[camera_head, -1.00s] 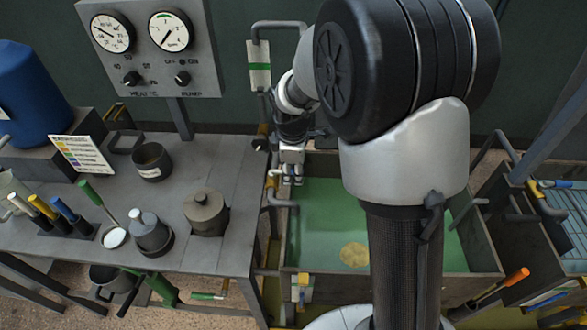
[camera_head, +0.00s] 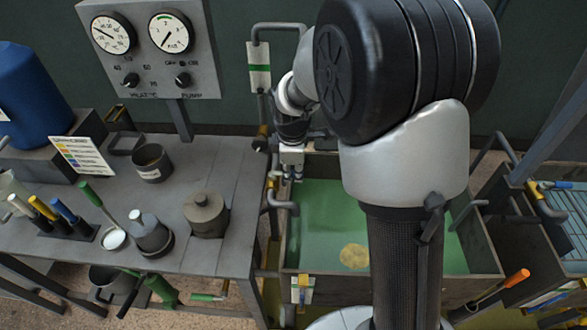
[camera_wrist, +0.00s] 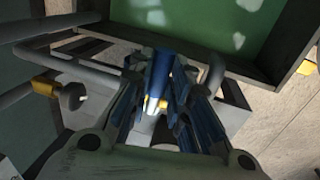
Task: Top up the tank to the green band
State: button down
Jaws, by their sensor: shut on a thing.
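The tank (camera_head: 400,277) stands right of the bench and holds green liquid (camera_head: 325,215) with a yellowish patch. My gripper (camera_head: 291,176) is low at the tank's left rear corner, beside the pipework. In the wrist view my gripper (camera_wrist: 157,108) is shut on a blue handle (camera_wrist: 160,70), with a yellow part showing between the fingers. A white plate with a green band (camera_head: 260,67) is on the upright pipe behind the bench. My arm hides part of the tank, and I cannot read the liquid level against a mark.
The bench (camera_head: 110,225) at left carries a lidded pot (camera_head: 206,213), a dark cup (camera_head: 152,162) and coloured-handled tools. A gauge panel (camera_head: 150,45) rises behind it. Grey pipes (camera_wrist: 210,65) crowd my gripper.

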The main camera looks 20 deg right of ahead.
jog(key=shift+s, duration=0.1)
dwell(0.3)
jog(key=shift+s+a+m+g+h+p, duration=0.3)
jog(key=shift+s+a+m, duration=0.5)
jog(key=shift+m, duration=1.65)
jog(key=shift+s+a+m+g+h+p, duration=0.25)
jog(key=shift+a+m, duration=0.95)
jog(key=shift+m, duration=1.3)
jog(key=shift+s+a+m+g+h+p, duration=0.2)
jog(key=shift+s+a+m+g, duration=0.6)
jog(key=shift+m, duration=1.65)
jog(key=shift+w+a+t, duration=0.25)
jog(key=c, duration=1.5)
grip_release()
